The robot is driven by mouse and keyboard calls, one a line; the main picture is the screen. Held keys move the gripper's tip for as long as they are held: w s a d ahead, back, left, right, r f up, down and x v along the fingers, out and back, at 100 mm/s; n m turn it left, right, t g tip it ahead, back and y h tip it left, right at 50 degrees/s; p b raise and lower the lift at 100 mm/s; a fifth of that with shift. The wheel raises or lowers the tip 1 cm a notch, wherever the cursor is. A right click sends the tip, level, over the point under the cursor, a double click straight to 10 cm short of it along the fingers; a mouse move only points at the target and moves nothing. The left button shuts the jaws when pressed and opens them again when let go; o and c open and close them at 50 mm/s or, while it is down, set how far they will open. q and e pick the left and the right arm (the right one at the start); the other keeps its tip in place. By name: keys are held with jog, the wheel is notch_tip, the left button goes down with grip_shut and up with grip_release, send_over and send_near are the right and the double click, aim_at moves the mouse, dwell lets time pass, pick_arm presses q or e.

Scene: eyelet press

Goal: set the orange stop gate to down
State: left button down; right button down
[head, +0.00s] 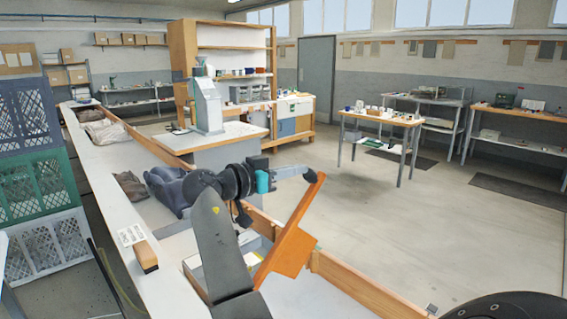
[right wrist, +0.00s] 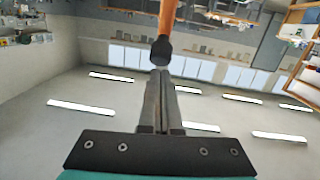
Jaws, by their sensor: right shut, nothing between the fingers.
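The orange stop gate (head: 287,250) stands at the lane's side rail in the head view, lower middle. Its flat plate is tilted, and an orange bar rises from it up to the right. My right gripper (head: 309,175) is at the upper end of this bar. In the right wrist view the right gripper's fingers (right wrist: 160,75) are shut together and empty. A dark knob (right wrist: 161,50) on an orange bar (right wrist: 167,18) is just beyond the fingertips; I cannot tell whether they touch it. My right arm hides part of the gate's surroundings. My left gripper is not in view.
A long white lane with wooden rails (head: 360,285) runs from front right to back left. Dark bags (head: 168,188) lie on it. A small sign and wooden block (head: 146,256) are on the left ledge. Stacked crates (head: 35,185) stand left. A grey press (head: 206,103) stands behind.

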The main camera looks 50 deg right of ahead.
jog(key=shift+d+f, duration=0.15)
jog(key=shift+f, duration=0.05)
jog(key=shift+d, duration=0.1)
